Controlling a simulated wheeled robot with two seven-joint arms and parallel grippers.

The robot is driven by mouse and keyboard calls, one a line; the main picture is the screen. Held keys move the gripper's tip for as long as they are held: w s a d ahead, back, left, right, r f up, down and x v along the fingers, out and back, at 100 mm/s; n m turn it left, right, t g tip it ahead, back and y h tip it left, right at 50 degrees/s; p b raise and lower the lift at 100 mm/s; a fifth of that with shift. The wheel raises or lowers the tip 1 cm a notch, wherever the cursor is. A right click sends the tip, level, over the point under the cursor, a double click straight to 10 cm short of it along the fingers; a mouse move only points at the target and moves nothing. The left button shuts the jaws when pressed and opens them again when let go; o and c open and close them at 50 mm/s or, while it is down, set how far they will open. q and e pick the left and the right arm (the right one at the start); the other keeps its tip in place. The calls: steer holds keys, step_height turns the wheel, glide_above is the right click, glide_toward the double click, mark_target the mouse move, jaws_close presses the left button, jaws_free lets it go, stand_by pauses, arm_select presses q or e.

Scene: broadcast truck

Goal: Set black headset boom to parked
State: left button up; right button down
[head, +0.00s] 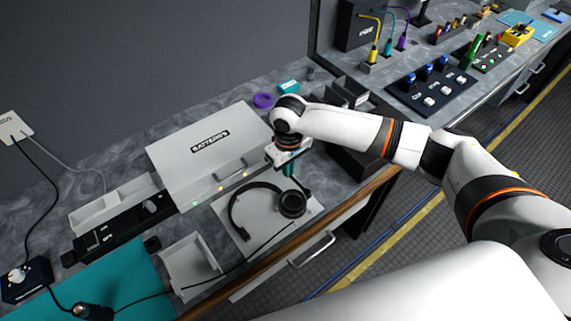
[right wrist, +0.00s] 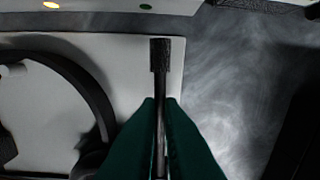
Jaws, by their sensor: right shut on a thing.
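The black headset (head: 250,217) lies on a pale mat (head: 227,208) at the counter's front, and its headband (right wrist: 85,65) shows at the left in the right wrist view. Its boom, a thin dark rod with a thick black tip (right wrist: 160,55), points away from my wrist. My right gripper (head: 289,174) is beside the ear cup (head: 292,203). Its green fingers (right wrist: 161,125) are shut on the boom, with the tip sticking out beyond them. The boom's joint at the ear cup is hidden in the right wrist view. My left gripper is not in view.
A white box labelled BATTERIES (head: 208,150) stands behind the headset. A small white tray (head: 190,265) is at its left. A purple tape roll (head: 263,100) and dark bins (head: 355,150) stand farther back. Bare counter lies right of the mat.

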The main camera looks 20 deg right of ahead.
steer(key=c, duration=1.5)
jaws_free()
steer(key=shift+c, duration=0.2)
steer(key=shift+a, duration=0.1)
step_height(320, 180, up, 12)
steer(key=b, duration=0.1)
